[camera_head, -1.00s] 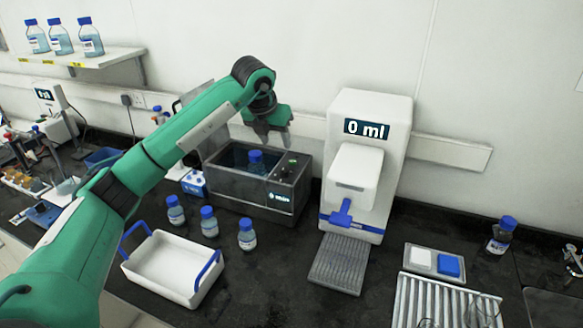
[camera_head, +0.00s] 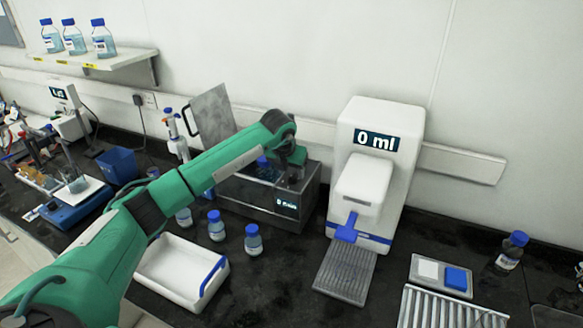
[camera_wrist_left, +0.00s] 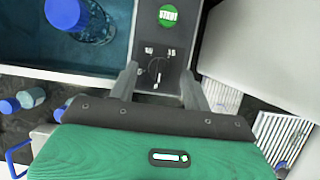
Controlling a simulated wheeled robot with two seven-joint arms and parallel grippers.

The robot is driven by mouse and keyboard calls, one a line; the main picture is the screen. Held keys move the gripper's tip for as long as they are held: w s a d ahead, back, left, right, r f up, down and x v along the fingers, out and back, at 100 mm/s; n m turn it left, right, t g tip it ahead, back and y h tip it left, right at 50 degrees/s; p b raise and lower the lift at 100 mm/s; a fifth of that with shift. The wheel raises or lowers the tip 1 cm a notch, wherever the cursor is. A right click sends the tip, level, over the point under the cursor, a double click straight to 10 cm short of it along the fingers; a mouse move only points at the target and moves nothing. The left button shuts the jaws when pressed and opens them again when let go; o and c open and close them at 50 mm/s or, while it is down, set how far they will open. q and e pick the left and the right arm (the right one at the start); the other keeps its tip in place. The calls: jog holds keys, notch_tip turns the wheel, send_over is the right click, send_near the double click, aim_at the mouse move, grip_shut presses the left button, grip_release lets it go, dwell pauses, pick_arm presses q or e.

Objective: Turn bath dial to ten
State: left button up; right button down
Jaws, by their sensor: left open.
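The bath (camera_head: 245,200) is a dark open-topped box on the bench, with a small display on its front that seems to read 0 min. A blue-capped bottle stands in its water, partly hidden by my arm. In the left wrist view, the bath's control panel (camera_wrist_left: 148,108) has a green START button (camera_wrist_left: 169,15) and the dial area (camera_wrist_left: 155,72) with small marks. My left gripper (camera_wrist_left: 158,70) is open, its fingers on either side of the dial area. I cannot tell whether they touch it. In the head view, my left gripper (camera_head: 288,182) is low over the bath's right end.
A white dispenser (camera_head: 372,130) reading 0 ml stands close to the bath's right. Small blue-capped bottles (camera_head: 253,240) and a white tray (camera_head: 180,275) are in front. A raised lid panel (camera_head: 212,115) stands behind the bath.

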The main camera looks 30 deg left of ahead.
pick_arm(q)
jog(key=shift+w+f, duration=0.25)
jog(key=shift+f, duration=0.55)
